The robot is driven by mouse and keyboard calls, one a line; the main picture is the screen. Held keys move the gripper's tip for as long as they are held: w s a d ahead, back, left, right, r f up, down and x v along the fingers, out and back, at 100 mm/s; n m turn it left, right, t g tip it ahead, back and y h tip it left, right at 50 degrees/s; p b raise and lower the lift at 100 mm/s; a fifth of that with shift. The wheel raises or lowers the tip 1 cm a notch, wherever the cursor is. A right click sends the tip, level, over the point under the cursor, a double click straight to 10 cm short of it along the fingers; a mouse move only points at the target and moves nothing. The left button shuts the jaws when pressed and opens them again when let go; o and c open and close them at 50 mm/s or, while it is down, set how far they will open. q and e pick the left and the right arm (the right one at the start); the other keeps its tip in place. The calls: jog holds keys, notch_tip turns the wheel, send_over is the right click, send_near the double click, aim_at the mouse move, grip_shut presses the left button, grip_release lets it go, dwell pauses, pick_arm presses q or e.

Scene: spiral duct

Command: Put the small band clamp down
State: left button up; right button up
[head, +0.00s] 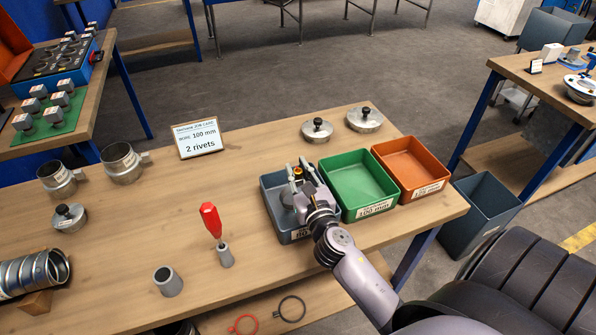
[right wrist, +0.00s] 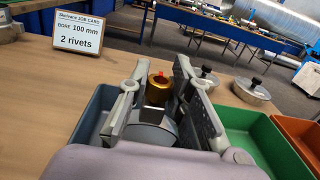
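My right gripper (head: 300,174) is over the grey-blue bin (head: 283,237) at the table's front right. In the right wrist view its two fingers (right wrist: 162,82) stand apart. Between them are a curved grey metal part (right wrist: 147,135) and a brass cylinder (right wrist: 158,93) with a red tip. The grey part may be the small band clamp, but the fingers hide much of it. I cannot tell whether the fingers press on it or whether it rests on the bin floor. My left gripper is not in view.
A green bin (head: 357,182) and an orange bin (head: 412,166) stand right of the grey-blue one. Two lidded metal caps (head: 317,130) (head: 365,119) sit behind. A red-handled tool (head: 211,220) stands to the left. The job card (head: 198,138) reads 100 mm, 2 rivets. Bare tabletop lies around it.

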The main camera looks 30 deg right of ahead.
jog(key=o, duration=0.4)
jog(key=shift+r, duration=0.15)
jog(key=shift+s+a, duration=0.1)
jog(key=shift+s, duration=0.1)
jog(key=b+v, duration=0.3)
jog(key=v, duration=0.8)
jog(key=shift+s, duration=0.3)
